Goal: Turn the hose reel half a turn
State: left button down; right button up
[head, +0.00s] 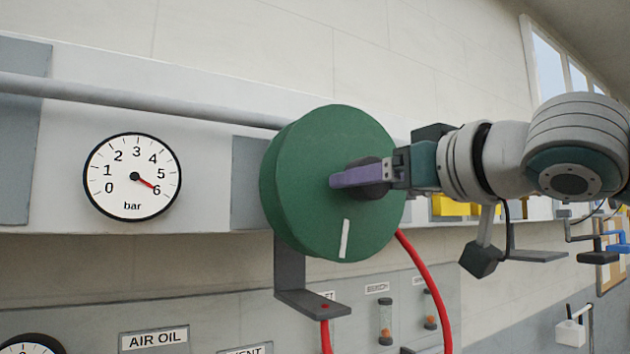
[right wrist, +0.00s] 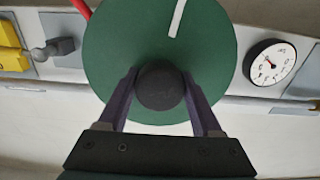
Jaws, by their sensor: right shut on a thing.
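The hose reel (head: 300,190) is a green drum on the wall with a white stripe on its face, low and near the middle in the head view. It also fills the upper middle of the right wrist view (right wrist: 120,45). A dark round knob (right wrist: 160,86) sticks out from its face, off-centre toward the right in the head view. My right gripper (right wrist: 160,90) is shut on the knob, one purple finger on each side; in the head view (head: 345,178) it reaches in from the right. My left gripper is not in view.
A red hose (head: 428,283) hangs below the reel. A grey bracket (head: 300,285) juts out under it. A round bar gauge (head: 132,176) is on the wall to the left, its needle near 6. A grey pipe (head: 130,99) runs behind the reel.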

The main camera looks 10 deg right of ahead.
grip_shut()
jog(key=shift+n, duration=1)
jog(key=o, duration=1.5)
grip_release()
jog(key=b+v, duration=0.2)
jog(key=v, duration=0.8)
jog(key=shift+b, duration=0.35)
